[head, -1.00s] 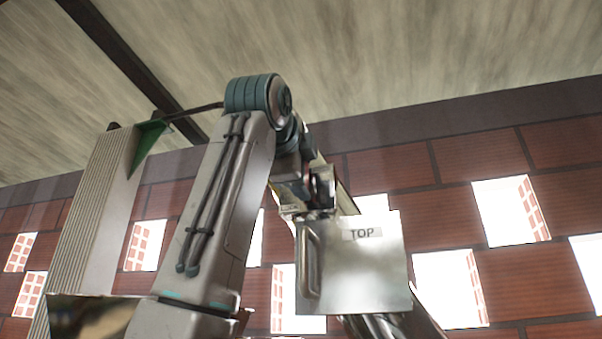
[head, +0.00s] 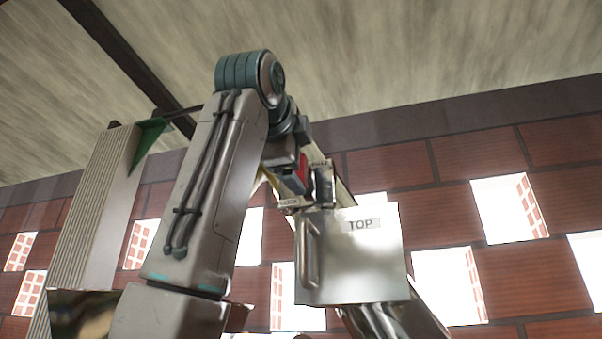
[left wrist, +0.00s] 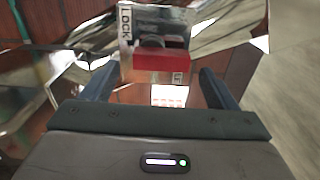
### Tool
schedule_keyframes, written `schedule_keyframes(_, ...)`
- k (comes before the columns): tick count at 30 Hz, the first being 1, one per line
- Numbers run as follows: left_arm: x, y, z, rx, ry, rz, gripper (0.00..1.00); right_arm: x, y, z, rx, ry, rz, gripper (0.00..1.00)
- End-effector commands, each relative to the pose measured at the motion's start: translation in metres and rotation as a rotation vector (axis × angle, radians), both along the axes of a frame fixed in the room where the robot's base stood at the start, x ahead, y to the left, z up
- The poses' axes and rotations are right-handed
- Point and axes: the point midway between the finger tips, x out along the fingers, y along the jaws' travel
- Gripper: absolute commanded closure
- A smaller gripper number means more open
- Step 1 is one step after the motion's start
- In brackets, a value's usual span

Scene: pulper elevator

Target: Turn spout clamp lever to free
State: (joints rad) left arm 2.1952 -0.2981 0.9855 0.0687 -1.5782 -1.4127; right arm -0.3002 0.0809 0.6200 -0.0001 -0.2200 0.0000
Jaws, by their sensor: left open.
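The spout clamp lever shows as a red block (left wrist: 160,66) in the left wrist view, with a dark round pivot behind it. It sits on a metal plate (left wrist: 126,28) marked LOCK; a second label by its lower right is partly covered. In the head view the red lever (head: 302,168) shows above the metal box marked TOP (head: 350,265). My left gripper (left wrist: 158,88) is open, its two fingers apart on either side below the lever, with nothing between their tips. I cannot tell whether a finger touches the lever. In the head view my arm partly hides the gripper.
The metal box has a handle (head: 310,255) on its left side. A brick wall (head: 540,280) with bright openings stands behind. A ribbed pale column (head: 92,215) with a green bracket (head: 150,138) stands at the left. A sloping ceiling is overhead.

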Motion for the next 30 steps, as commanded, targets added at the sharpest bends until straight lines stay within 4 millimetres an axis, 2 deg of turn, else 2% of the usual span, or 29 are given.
schedule_keyframes(1,-0.012,0.004,-0.004,-0.001,-0.006,0.000,0.19,0.000,0.000,-0.012,0.000,0.000,0.000,0.67)
schedule_keyframes(3,-0.026,0.009,-0.005,-0.002,-0.005,0.000,0.19,0.000,0.000,-0.020,0.000,0.000,0.000,0.67)
schedule_keyframes(7,-0.050,0.016,-0.004,-0.002,-0.005,0.001,0.19,0.000,0.000,-0.030,0.000,0.000,0.000,0.67)
schedule_keyframes(12,-0.069,0.022,-0.002,0.000,-0.002,-0.001,0.19,0.000,0.001,-0.037,0.001,0.000,0.000,0.67)
schedule_keyframes(17,-0.075,0.024,-0.001,0.001,0.000,-0.001,0.19,0.000,0.002,-0.038,0.002,0.000,-0.001,0.67)
schedule_keyframes(30,-0.075,0.024,0.000,0.001,0.000,-0.001,0.19,0.000,0.002,-0.038,0.002,0.000,-0.001,0.67)
